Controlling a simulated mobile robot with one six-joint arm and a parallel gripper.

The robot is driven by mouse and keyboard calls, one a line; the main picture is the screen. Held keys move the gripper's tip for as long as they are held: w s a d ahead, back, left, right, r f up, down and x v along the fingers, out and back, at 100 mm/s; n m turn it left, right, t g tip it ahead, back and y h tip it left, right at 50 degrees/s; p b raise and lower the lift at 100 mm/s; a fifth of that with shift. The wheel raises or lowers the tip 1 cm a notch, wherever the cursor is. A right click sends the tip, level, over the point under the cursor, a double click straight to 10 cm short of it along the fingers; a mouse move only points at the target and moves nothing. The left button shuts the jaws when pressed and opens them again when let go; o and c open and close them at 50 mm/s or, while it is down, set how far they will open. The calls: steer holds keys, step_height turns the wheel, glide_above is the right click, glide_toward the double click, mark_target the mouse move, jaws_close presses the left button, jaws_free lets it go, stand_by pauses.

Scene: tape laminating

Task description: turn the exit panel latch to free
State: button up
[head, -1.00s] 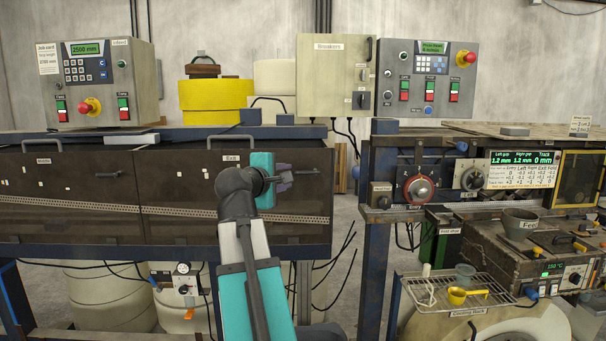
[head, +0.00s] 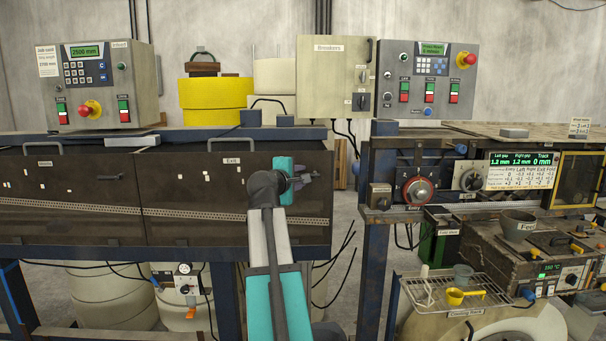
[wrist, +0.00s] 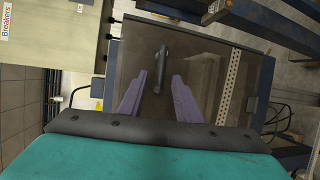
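The exit panel (head: 180,220) is the dark brown panel under the "Exit" label in the head view; it also shows in the wrist view (wrist: 205,65). Its latch, a dark bar (wrist: 162,58), is on the panel face in the wrist view, with its near end between the fingertips in the picture. My gripper (head: 304,178) is in front of the panel's right part and hides most of the latch in the head view. In the wrist view its two purple fingers (wrist: 158,78) are spread, one on each side of the latch line. I cannot tell whether they touch it.
The entry-side panel (head: 70,220) with its own latch is at the left. The breaker box (head: 335,80) stands above right of my gripper. A gap with hanging cables separates the panels from the bench with the red dial (head: 418,190).

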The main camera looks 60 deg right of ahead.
steer(key=shift+x, duration=0.8)
